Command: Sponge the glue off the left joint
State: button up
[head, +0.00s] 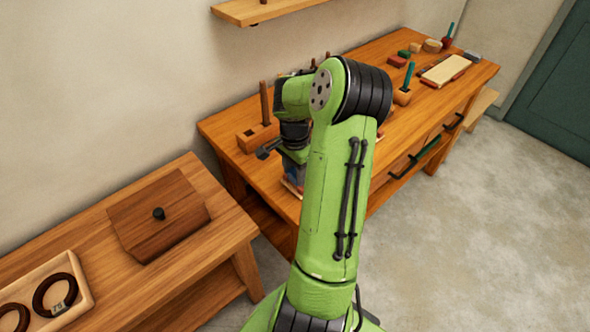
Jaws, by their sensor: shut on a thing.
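My gripper (293,176) is low over the left end of the far workbench (222,128), partly hidden behind my green arm. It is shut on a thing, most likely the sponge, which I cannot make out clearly. A small pale and reddish edge shows just under the gripper at the bench's front edge; I cannot tell what it belongs to. The left joint and any glue on it are not distinguishable, as my arm covers the middle of the bench.
A wooden block with an upright peg (264,118) stands left of my gripper. The nearer bench holds a dark wooden panel (160,215) and a ring tray (88,292).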

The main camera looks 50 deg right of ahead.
jog(key=shift+f, duration=0.1)
jog(key=shift+w+d+p, duration=0.15)
jog(key=shift+w+p, duration=0.05)
jog(key=shift+w, duration=0.4)
jog(key=shift+w+d+p, duration=0.15)
jog(key=shift+w, duration=0.45)
jog(key=shift+s+a+f+b, duration=0.15)
jog(key=shift+s+b, duration=0.1)
jog(key=shift+s, duration=0.4)
jog(key=shift+s+a+b, duration=0.15)
jog(key=shift+s+b, duration=0.1)
jog(key=shift+s, duration=0.35)
jog(key=shift+w+d+p, duration=0.25)
jog(key=shift+w+p, duration=0.2)
jog(key=shift+w, duration=0.8)
jog(key=shift+s+a+b, duration=0.25)
jog(key=shift+s+b, duration=0.15)
jog(key=shift+s, duration=0.85)
jog(key=shift+r, duration=0.2)
notch_tip(320, 180, up, 6)
jog(key=p, duration=0.5)
jog(key=shift+r, duration=0.1)
